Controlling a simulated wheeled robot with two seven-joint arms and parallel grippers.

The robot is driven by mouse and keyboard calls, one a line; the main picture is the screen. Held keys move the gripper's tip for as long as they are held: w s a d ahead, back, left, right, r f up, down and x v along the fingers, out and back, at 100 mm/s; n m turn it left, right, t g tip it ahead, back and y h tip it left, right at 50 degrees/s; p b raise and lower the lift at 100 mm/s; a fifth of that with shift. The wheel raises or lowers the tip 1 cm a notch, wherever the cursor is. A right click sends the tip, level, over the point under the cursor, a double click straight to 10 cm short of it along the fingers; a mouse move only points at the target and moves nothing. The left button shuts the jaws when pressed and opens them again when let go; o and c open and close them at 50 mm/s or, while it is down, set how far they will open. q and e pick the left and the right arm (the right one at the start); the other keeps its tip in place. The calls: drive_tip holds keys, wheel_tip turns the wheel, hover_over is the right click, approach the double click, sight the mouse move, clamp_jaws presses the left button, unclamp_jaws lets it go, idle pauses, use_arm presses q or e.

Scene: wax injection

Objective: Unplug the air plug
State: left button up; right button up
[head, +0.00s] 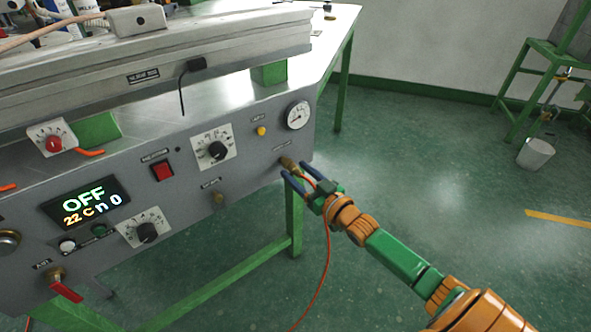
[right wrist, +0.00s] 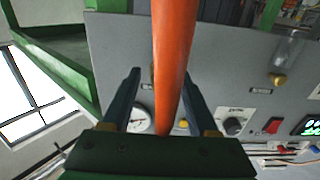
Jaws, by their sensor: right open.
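The brass air plug (head: 288,163) sits in the lower right part of the grey machine panel, with an orange hose (head: 326,250) running from it and hanging toward the floor. My right gripper (head: 292,172) is open, its two blue fingers reaching to either side of the plug close to the panel. I cannot tell whether they touch it. In the right wrist view, the orange hose (right wrist: 174,60) runs large between the open fingers (right wrist: 161,82) and hides most of the plug. My left gripper is not in view.
The panel carries a pressure gauge (head: 298,115), a yellow button (head: 261,131), a black knob (head: 217,150), a red switch (head: 162,171) and a display reading OFF (head: 85,201). A green table leg (head: 294,222) stands below the plug. The floor at right is open around my arm.

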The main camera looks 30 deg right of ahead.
idle(0.6)
idle(0.3)
drive_tip(key=c, duration=0.7)
clamp_jaws()
